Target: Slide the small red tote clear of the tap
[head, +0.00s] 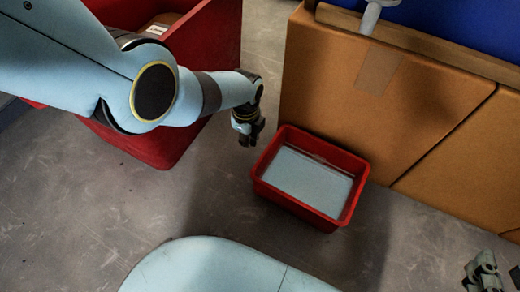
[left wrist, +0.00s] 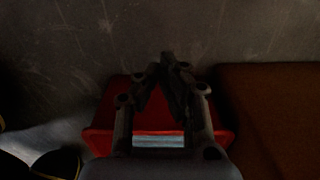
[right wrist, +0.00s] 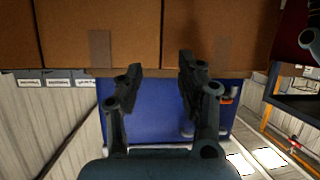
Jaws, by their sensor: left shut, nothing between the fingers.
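The small red tote (head: 264,188) sits on the grey floor against the foot of a brown box front. A pale flat surface shows inside it. Its red wall also shows in the left wrist view (left wrist: 104,118), behind the fingers. My left gripper (head: 247,138) is shut and empty, just left of the tote's upper left corner; its fingertips meet in the left wrist view (left wrist: 167,62). A pale grey fitting (head: 371,17), perhaps the tap, stands above the box, up and right of the tote. My right gripper (head: 484,278) is open and empty in the right wrist view (right wrist: 160,72).
A large red bin (head: 215,45) holding a brown box stands at the upper left, partly behind my left arm. The brown box front (head: 345,95) blocks the tote's upper right side. Bare floor (head: 205,185) lies to the left of the tote.

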